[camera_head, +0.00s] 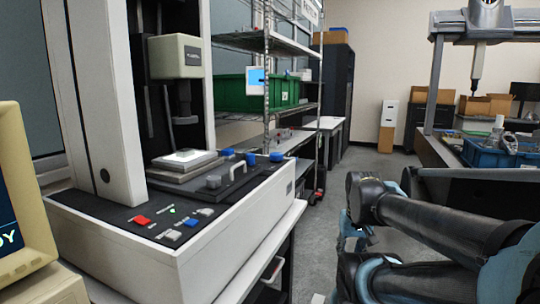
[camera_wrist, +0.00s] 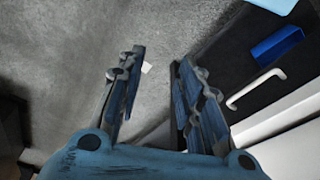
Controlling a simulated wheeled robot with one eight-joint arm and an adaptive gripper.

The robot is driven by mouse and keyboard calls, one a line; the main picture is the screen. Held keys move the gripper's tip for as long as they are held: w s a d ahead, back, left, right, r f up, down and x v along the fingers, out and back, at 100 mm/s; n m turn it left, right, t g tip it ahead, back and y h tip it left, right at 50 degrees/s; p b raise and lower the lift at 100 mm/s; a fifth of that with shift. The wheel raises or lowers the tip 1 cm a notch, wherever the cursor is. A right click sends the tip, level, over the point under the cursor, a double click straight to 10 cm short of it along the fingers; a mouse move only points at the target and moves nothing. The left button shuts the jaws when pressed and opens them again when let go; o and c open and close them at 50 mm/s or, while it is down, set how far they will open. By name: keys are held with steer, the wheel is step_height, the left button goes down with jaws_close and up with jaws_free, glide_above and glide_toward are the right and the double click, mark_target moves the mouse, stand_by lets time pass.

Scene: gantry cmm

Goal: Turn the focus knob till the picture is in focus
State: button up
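A tall white measuring machine (camera_head: 240,220) with a dark top panel stands at the left in the head view. A grey-white head (camera_head: 175,56) hangs over a stage with a bright plate (camera_head: 184,157). A small screen (camera_head: 256,80) behind the machine is lit pale blue; its picture is too small to judge. My gripper (camera_wrist: 160,62) is open and empty in the wrist view, above the grey floor.
A cream monitor (camera_head: 22,200) is cut off at the left edge. A shelf with a green bin (camera_head: 230,93) stands behind. In the wrist view, a blue block (camera_wrist: 278,45) and a white handle (camera_wrist: 256,88) lie right of my gripper.

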steer(key=shift+o, duration=0.3)
steer(key=shift+d, duration=0.1)
steer(key=o, duration=0.5)
steer(key=shift+s+r, duration=0.25)
steer(key=o, duration=0.3)
steer(key=w+a+r, duration=0.1)
steer(key=w+r, duration=0.3)
steer(key=r, duration=0.3)
steer(key=w+a+r+m, duration=0.1)
steer(key=w+a+r, duration=0.1)
steer(key=w+r, duration=0.3)
steer(key=shift+w+a+r, duration=0.15)
steer(key=shift+w+r, duration=0.05)
steer(key=shift+r, duration=0.75)
step_height(320, 180, up, 23)
steer(key=m+g, duration=0.2)
steer(key=m, duration=0.3)
glide_above(276, 154)
step_height(276, 154, down, 17)
steer(key=shift+w+f, duration=0.1)
steer(key=shift+c, duration=0.3)
